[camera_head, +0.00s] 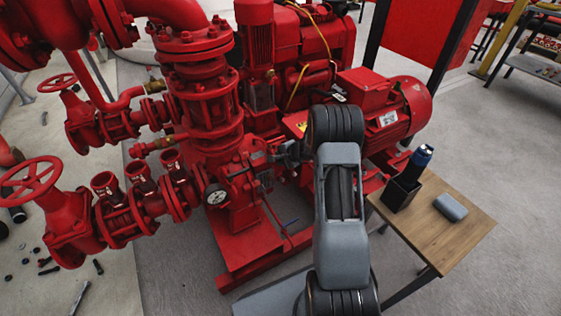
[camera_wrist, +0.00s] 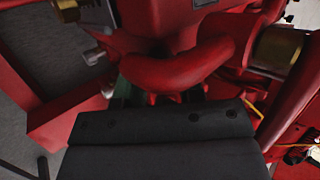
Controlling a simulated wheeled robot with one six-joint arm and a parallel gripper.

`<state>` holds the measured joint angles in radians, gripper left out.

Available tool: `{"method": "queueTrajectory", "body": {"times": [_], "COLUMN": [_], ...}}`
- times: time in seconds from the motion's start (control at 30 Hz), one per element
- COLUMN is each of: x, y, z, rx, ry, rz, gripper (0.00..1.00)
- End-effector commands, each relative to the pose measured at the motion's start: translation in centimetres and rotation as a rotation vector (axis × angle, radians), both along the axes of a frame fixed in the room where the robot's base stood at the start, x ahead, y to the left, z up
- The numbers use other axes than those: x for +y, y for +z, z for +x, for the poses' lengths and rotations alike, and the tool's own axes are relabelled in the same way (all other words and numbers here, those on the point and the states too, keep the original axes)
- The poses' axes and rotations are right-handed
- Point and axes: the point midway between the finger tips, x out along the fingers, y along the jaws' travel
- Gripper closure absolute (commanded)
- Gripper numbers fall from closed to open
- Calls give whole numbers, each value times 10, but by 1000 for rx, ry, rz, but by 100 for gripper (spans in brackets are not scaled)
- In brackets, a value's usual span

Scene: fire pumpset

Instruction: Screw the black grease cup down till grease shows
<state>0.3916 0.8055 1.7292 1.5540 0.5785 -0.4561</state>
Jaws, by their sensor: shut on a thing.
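My gripper (camera_head: 284,152) reaches in against the red pump (camera_head: 232,190), to the right of its white dial gauge (camera_head: 216,195). In the wrist view my gripper (camera_wrist: 160,98) shows as a wide dark body at the bottom, with its tips under a curved red pipe (camera_wrist: 180,68). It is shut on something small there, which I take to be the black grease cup. The cup itself is hidden by the gripper and the pipe, and I see no grease.
A red motor (camera_head: 395,110) stands to the right of my arm. Red valves with handwheels (camera_head: 30,180) stand at the left.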

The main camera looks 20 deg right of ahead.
Motion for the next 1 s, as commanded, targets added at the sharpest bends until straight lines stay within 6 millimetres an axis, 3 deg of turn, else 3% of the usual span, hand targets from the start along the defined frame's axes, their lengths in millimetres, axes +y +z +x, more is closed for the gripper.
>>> {"method": "queueTrajectory", "body": {"times": [0.07,0.6,1.0], "x": [-1,0,0], "y": [-7,-6,-4], "z": [0,-2,-3], "rx": [4,43,60], "ry": [-49,-390,-531], "rz": [48,386,526], "gripper": [89,89,89]}}
